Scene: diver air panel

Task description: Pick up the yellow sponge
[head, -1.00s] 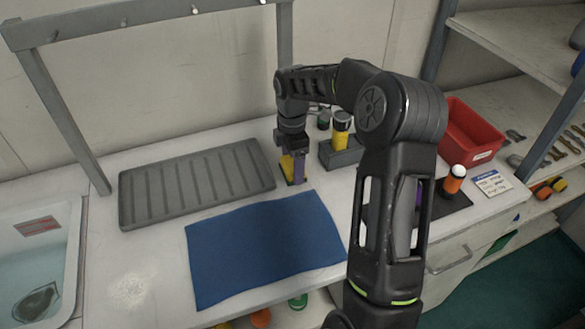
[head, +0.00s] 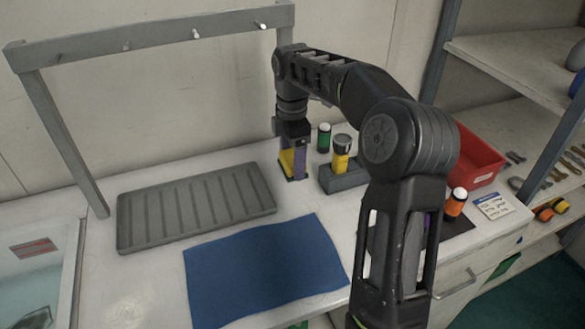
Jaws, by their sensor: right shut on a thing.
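The yellow sponge (head: 287,162), with a dark green underside, is in the jaws of my right gripper (head: 296,163). One purple finger shows on its right side; the other finger is hard to make out. The sponge appears held a little above the white counter, behind the right end of the grey ribbed tray. The gripper points down and part of the sponge is hidden by it. My left gripper is not in view.
The grey ribbed tray (head: 195,207) and a blue mat (head: 262,272) lie in front. A grey block (head: 343,177) with a yellow-banded cylinder and a green bottle (head: 324,138) stand close right. A peg rail (head: 150,36) spans behind. A red bin (head: 478,155) is farther right.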

